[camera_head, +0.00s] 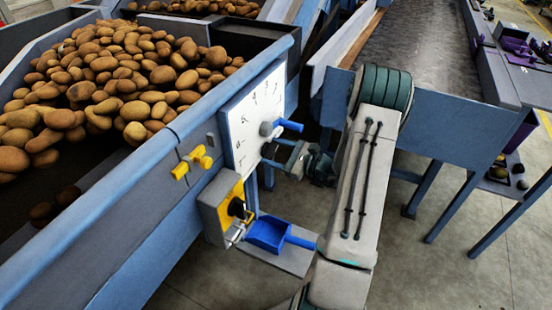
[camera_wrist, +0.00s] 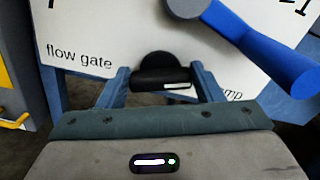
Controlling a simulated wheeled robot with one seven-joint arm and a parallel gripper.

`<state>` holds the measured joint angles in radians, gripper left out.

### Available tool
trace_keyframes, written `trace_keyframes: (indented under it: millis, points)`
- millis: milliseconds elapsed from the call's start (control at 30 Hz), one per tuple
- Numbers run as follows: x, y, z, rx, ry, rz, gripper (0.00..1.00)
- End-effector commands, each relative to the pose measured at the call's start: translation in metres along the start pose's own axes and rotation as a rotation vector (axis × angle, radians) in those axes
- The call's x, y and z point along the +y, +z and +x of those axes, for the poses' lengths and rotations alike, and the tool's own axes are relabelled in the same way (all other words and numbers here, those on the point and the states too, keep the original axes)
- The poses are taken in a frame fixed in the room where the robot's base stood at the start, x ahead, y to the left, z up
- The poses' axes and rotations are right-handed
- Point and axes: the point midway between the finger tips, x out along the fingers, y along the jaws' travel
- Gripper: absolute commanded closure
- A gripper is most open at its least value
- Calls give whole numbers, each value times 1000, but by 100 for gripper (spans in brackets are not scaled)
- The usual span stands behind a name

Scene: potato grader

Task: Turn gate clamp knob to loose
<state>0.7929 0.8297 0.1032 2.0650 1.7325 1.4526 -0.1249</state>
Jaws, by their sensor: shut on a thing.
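The gate clamp knob (camera_wrist: 165,63) is black, with a round base and a raised bar that carries a pale mark. It sits low on the white panel (camera_head: 244,120), between the printed words "flow gate" and a partly hidden word ending in "mp". My gripper (camera_wrist: 162,76) has its two blue fingers on either side of the bar and is shut on the knob. In the head view my gripper (camera_head: 274,153) reaches the panel's lower right part and mostly hides the knob. The bar looks about level in the wrist view.
A blue lever (camera_head: 290,125) on a grey hub stands out just above my gripper; it also shows in the wrist view (camera_wrist: 258,48). Left are a yellow knob (camera_head: 202,158), a yellow-grey box (camera_head: 222,205) and a blue scoop (camera_head: 268,235). Potatoes (camera_head: 120,70) fill the hopper.

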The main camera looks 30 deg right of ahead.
Motion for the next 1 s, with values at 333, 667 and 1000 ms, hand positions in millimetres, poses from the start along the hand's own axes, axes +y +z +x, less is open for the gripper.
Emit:
trace_keyframes:
  millis: [333, 667, 1000]
  points:
    - [3, -7, 0, 1, -3, -338, 63]
    - [5, -9, 0, 1, -3, -652, 63]
    - [6, -10, -1, 3, -4, -955, 63]
